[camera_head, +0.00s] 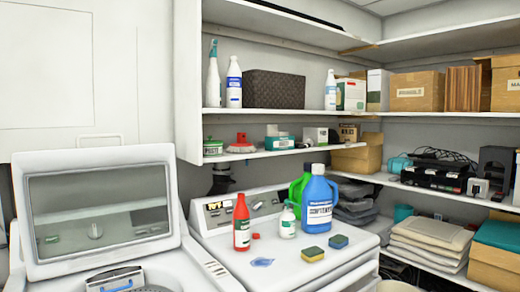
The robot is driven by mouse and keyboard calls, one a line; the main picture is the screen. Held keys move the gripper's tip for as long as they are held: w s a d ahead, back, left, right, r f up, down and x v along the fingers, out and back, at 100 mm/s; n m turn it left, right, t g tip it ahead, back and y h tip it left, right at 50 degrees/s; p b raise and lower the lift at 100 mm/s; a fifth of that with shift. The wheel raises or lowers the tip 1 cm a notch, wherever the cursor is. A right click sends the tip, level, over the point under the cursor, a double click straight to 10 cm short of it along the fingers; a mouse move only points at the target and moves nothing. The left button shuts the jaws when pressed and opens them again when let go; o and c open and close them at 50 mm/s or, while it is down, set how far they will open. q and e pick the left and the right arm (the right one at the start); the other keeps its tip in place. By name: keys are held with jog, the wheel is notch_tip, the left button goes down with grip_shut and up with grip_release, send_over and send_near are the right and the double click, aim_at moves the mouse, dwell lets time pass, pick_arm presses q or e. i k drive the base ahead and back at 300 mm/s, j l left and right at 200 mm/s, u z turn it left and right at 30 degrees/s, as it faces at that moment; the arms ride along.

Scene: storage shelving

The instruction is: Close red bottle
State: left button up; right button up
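A red bottle (242,230) with a white label stands upright on the white top of the right-hand machine (215,246). Its narrow top is also red, and at this size I cannot tell whether a cap is on it. A small red piece (256,236) lies just right of the bottle; it may be a cap, but it is too small to tell. Neither of my grippers shows in the head view.
A small white bottle (287,222), a blue jug (319,200) and a green jug (297,188) stand right of the red bottle. Two sponges (312,254) and a blue patch (262,262) lie in front. An open-lidded washer (100,215) is left; loaded shelves (290,113) are behind.

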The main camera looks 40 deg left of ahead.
aim_at(242, 213)
jog(key=u, duration=1.2)
